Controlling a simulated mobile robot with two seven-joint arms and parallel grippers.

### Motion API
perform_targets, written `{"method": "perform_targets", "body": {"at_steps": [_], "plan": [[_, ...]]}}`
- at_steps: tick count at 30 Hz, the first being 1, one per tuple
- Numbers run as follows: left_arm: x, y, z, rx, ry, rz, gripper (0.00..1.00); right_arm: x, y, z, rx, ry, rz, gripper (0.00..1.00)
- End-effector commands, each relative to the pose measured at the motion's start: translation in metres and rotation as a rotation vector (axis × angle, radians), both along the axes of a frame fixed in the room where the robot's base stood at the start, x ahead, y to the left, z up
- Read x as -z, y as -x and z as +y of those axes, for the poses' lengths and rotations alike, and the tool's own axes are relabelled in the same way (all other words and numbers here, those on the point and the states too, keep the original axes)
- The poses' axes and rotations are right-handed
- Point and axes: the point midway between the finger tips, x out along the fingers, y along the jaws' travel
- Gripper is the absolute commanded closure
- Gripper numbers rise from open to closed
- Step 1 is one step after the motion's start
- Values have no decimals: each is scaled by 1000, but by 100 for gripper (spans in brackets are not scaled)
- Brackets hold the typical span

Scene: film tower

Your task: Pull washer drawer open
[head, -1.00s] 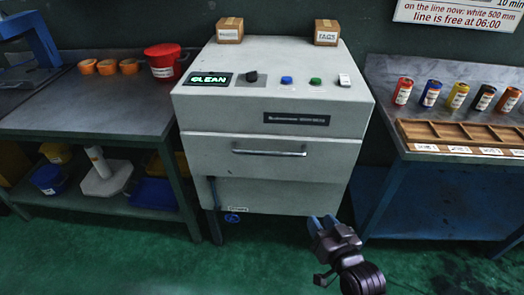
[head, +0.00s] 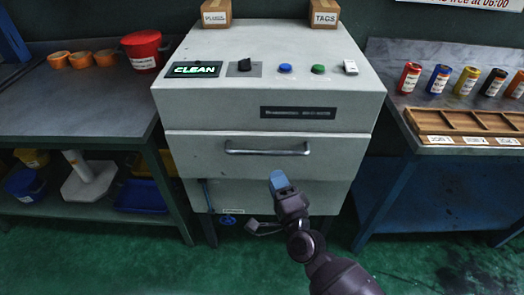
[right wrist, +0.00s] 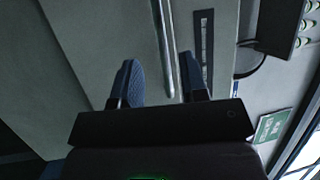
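The washer (head: 270,100) is a grey box-shaped machine in the middle of the head view. Its drawer front (head: 330,160) is flush with the body and carries a horizontal metal bar handle (head: 267,152). My right gripper (head: 279,181) is just below the handle in the head view. The handle (right wrist: 168,45) shows ahead of and between the fingertips there, apparently not gripped. My left gripper is not in view.
Buttons and a CLEAN display (head: 194,69) are on the washer's top. Two cardboard boxes (head: 217,13) stand at its back. A left bench (head: 90,105) holds a red bucket (head: 146,50). A right bench (head: 400,55) holds colored cans and a wooden tray (head: 470,122).

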Motion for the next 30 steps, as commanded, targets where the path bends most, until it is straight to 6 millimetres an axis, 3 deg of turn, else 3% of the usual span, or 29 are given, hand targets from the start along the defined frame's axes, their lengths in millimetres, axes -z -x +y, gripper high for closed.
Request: {"method": "perform_targets", "body": {"at_steps": [16, 21, 30], "plan": [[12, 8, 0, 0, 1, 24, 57, -13, -75, 32, -1, 4, -1, 60], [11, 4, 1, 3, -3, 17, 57, -16, -87, 37, -2, 5, -1, 60], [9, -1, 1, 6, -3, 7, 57, -18, -91, 39, -1, 5, -2, 60]]}}
